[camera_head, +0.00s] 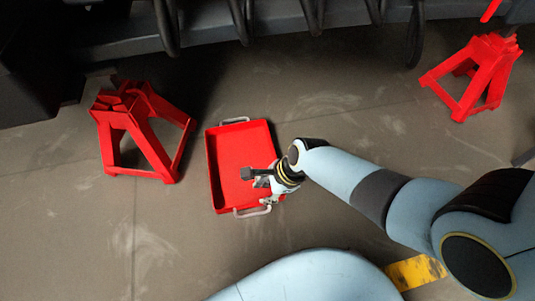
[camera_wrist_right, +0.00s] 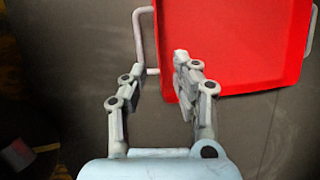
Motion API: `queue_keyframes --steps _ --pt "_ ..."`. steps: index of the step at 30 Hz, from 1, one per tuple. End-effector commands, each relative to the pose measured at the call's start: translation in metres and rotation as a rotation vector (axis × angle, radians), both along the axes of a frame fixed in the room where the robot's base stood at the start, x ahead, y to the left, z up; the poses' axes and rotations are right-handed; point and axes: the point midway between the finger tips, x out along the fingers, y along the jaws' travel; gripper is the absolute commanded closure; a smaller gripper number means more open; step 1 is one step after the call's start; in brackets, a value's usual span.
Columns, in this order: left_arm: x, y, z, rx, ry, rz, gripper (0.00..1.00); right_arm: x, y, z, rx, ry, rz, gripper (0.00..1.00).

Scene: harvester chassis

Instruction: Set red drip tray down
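The red drip tray (camera_head: 226,160) is a shallow rectangular tray with a pale metal handle at its far end and another at its near end. It looks flat on the floor. My right gripper (camera_head: 265,190) is at the tray's near right corner, by the near handle (camera_head: 252,211). In the right wrist view, the right gripper (camera_wrist_right: 157,68) has its fingers spread apart. One fingertip overlaps the edge of the tray (camera_wrist_right: 235,45), and the handle (camera_wrist_right: 139,35) lies just beyond the fingers. No grip on the handle shows. My left gripper is out of view.
A red stand (camera_head: 150,145) is on the floor left of the tray, and another red stand (camera_head: 487,70) is at the upper right. Dark chassis parts with hanging hoses (camera_head: 417,35) run along the top. The floor (camera_head: 350,115) between the tray and the right stand is clear.

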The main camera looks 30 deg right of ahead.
Motion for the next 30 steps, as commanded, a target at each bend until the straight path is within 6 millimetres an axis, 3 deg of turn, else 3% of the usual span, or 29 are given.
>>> queue_keyframes --steps 13,18,20,23,27,30 --pt "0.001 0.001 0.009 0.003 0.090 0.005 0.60 -0.005 -0.004 0.010 -0.004 -0.003 0.008 0.71" --pt "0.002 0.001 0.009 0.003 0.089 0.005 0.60 -0.033 -0.027 0.024 -0.141 -0.130 0.238 0.71" --pt "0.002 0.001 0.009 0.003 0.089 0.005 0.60 -0.052 -0.043 0.039 -0.248 -0.217 0.411 0.71" --pt "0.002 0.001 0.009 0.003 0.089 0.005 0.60 -0.082 -0.067 0.082 -0.465 -0.364 0.754 0.71" --pt "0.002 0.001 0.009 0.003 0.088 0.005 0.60 -0.113 -0.088 0.157 -0.769 -0.514 1.216 0.71" --pt "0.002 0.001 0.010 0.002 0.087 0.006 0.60 -0.125 -0.095 0.206 -0.941 -0.571 1.467 0.71"
